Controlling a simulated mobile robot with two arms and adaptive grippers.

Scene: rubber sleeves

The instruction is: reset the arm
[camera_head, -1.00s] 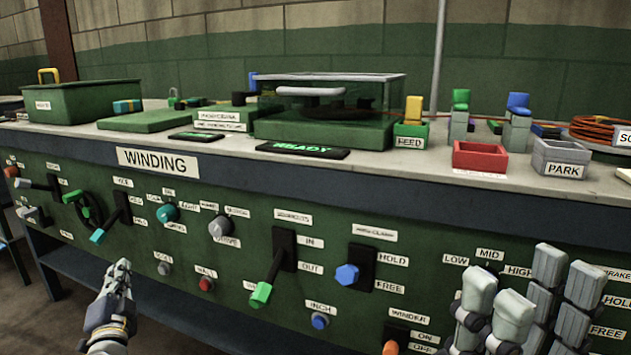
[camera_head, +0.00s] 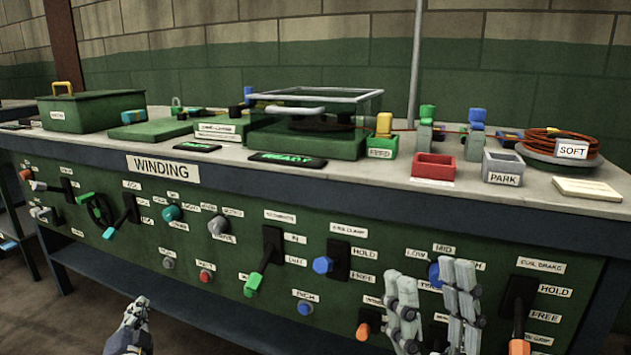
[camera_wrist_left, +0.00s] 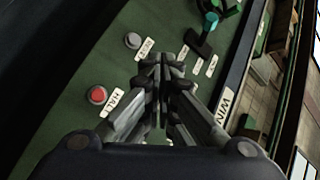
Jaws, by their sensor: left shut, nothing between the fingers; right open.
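My left gripper (camera_head: 137,312) is low at the left in the head view, in front of the green control panel (camera_head: 190,250) and apart from it. It is shut and empty; its closed fingers (camera_wrist_left: 163,75) also show in the left wrist view. My right gripper (camera_head: 432,300) is at the lower right, fingers up and apart, with nothing between them. It covers part of the panel near the MID label. The panel carries a green-tipped lever (camera_head: 255,280) by IN and OUT, a blue knob (camera_head: 322,264) by HOLD and FREE, and an orange-tipped lever (camera_head: 519,345) by the coil brake label.
On the bench top stand a clear-lidded box (camera_head: 310,120), a red tray (camera_head: 434,166), a grey PARK tray (camera_head: 502,168) and an orange cable coil (camera_head: 556,143). A red HALT button (camera_wrist_left: 97,95) is near my left fingers in the wrist view. Floor space lies in front.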

